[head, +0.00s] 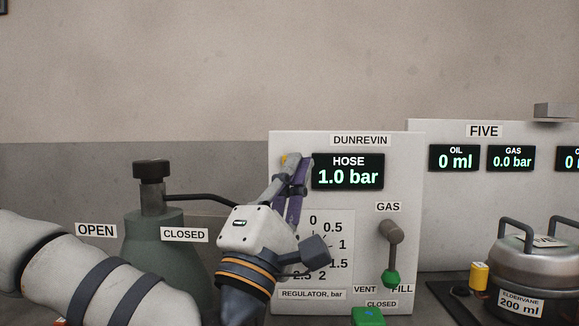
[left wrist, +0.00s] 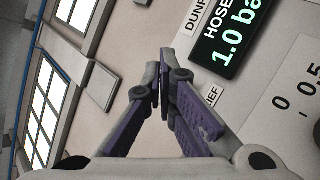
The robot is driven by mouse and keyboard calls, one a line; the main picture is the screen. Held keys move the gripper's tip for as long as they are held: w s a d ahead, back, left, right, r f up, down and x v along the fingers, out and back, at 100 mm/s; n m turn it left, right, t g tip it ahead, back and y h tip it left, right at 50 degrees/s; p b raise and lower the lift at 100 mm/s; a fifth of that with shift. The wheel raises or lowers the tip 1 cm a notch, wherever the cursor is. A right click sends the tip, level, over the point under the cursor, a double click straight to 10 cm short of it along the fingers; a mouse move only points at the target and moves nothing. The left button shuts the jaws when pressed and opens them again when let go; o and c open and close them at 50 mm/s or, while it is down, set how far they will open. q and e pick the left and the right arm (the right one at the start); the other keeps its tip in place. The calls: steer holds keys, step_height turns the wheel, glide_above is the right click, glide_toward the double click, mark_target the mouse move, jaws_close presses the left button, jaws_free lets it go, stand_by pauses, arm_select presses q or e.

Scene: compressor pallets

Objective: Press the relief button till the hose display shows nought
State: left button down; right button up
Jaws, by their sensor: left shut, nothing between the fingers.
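The hose display (head: 347,172) on the white DUNREVIN panel (head: 400,160) reads 1.0 bar. It also shows tilted in the left wrist view (left wrist: 228,38). My left gripper (head: 296,162) is shut and empty, its fingertips in front of the panel just left of the display. A small yellow spot (head: 284,159) shows beside the fingertips; it may be the relief button, mostly hidden by the gripper. In the left wrist view the shut fingertips (left wrist: 166,58) cover part of a label (left wrist: 212,95) ending in "IEF". I cannot tell whether they touch the button. My right gripper is not in view.
The regulator dial (head: 335,240) is partly behind my left gripper. The gas lever (head: 391,255), with a green knob, hangs down at the panel's right. A green gas bottle (head: 150,235) stands at left. A silver pot (head: 530,265) stands before the FIVE panel (head: 450,210) at right.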

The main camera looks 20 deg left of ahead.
arm_select(q)
steer(key=shift+w+a, duration=0.2)
steer(key=shift+w, duration=0.6)
stand_by(0.9)
steer(key=shift+w+a, duration=0.1)
steer(key=shift+w, duration=0.3)
steer(key=shift+w+a, duration=0.2)
steer(key=shift+w, duration=0.3)
stand_by(1.7)
steer(key=shift+s+d, duration=0.25)
steer(key=shift+s, duration=0.65)
steer(key=s, duration=0.1)
steer(key=s+d, duration=0.1)
steer(key=s, duration=0.1)
steer(key=s+p, duration=0.1)
steer(key=s, duration=0.1)
steer(key=shift+d, duration=0.25)
